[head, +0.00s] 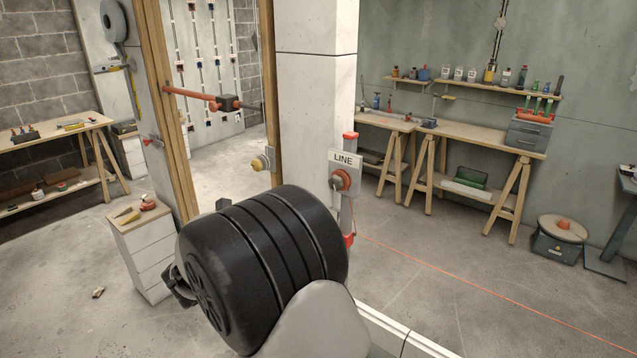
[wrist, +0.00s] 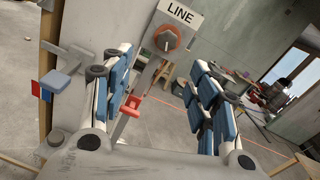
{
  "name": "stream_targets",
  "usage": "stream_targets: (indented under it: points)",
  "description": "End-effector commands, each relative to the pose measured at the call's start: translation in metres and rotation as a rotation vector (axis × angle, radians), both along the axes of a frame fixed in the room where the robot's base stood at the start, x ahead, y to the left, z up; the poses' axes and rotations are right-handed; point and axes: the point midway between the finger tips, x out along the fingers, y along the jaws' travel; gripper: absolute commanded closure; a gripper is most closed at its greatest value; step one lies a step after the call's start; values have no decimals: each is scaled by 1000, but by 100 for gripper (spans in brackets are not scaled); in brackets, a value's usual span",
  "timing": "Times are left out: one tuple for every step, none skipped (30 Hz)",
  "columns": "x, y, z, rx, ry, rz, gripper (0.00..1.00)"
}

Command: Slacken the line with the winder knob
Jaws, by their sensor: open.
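The winder knob (head: 342,181) is a round orange-red knob on a grey upright plate, under a white sign (head: 345,161) reading LINE. It also shows in the wrist view (wrist: 165,43), with a pale pointer mark on its face. A thin orange line (head: 450,273) runs from the foot of the plate low across the floor to the right and looks straight. My gripper (wrist: 163,60) is open, its blue-padded fingers spread wide with nothing between them. The knob appears beyond the fingertips, between them in the picture and apart from them. My arm hides the gripper in the head view.
A red fitting (head: 349,240) sits at the plate's foot. A white wall end (head: 315,90) stands behind the plate. A yellow-grey knob (head: 262,162) is to its left. Workbenches (head: 460,137) line the back wall. The floor right of the plate is mostly clear.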

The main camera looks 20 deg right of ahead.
Motion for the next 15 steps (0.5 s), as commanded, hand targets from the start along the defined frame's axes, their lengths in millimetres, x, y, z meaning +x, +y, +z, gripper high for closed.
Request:
stream_targets:
  points:
    - [-3, 0, -3, 6, -21, -27, 46]
    - [-5, -1, -5, 9, -31, -39, 46]
    - [-6, -3, -5, 11, -44, -51, 46]
    - [-5, -5, -5, 12, -47, -56, 46]
    - [-5, -7, -6, 13, -50, -60, 46]
    - [-3, -11, -6, 13, -51, -62, 46]
    - [-1, -14, -6, 13, -51, -62, 46]
    - [2, -18, -6, 14, -51, -62, 46]
    - [6, -25, -7, 14, -50, -62, 46]
    - [9, -29, -6, 13, -51, -62, 46]
    - [13, -35, -7, 13, -52, -63, 46]
    - [18, -42, -7, 14, -50, -62, 46]
    - [22, -48, -7, 12, -50, -62, 46]
    - [25, -53, -7, 12, -50, -62, 46]
    - [31, -60, -7, 13, -49, -61, 46]
